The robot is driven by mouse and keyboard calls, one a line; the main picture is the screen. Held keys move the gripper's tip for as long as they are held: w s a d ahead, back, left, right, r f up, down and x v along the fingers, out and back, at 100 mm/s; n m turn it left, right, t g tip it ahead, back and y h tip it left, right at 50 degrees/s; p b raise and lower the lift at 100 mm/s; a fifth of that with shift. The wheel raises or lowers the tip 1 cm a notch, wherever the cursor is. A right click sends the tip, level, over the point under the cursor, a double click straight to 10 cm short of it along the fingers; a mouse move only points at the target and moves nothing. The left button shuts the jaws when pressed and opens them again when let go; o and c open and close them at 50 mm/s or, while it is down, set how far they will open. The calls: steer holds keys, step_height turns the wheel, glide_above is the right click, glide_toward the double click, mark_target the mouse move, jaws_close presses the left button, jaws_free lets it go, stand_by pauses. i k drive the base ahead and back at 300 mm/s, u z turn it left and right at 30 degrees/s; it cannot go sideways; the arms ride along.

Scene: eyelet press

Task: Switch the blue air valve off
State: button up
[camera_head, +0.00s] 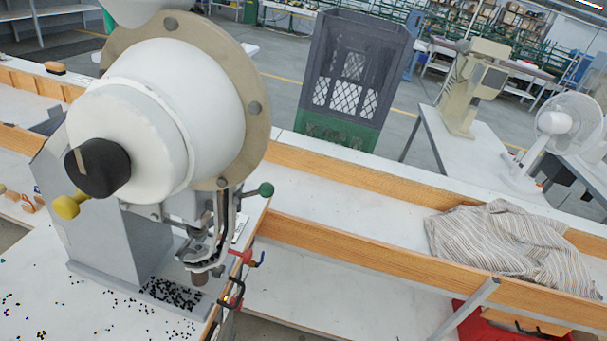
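The eyelet press (165,115), with a big white round housing and a tan disc, fills the left of the view on a white worktop. A small blue piece (260,258), which looks like the blue air valve's handle, shows low at the right of the press, at the bench edge. It sits beside a red fitting (243,257) and a dark hose or clamp. It is too small to tell which way the handle is turned. My gripper is not in view.
A green ball-ended lever (265,189) sticks out above the valve. Small black eyelets (175,293) lie scattered on the worktop. A wooden-edged bench (345,210) runs right, with a striped cloth (510,245) on it. A grey-green crate (352,80) stands behind.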

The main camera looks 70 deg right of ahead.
mark_target(257, 264)
steer(key=z, duration=2.7)
steer(key=k, duration=0.95)
steer(key=u, duration=0.95)
steer(key=i, duration=1)
steer(key=u, duration=0.05)
steer(key=k, duration=0.1)
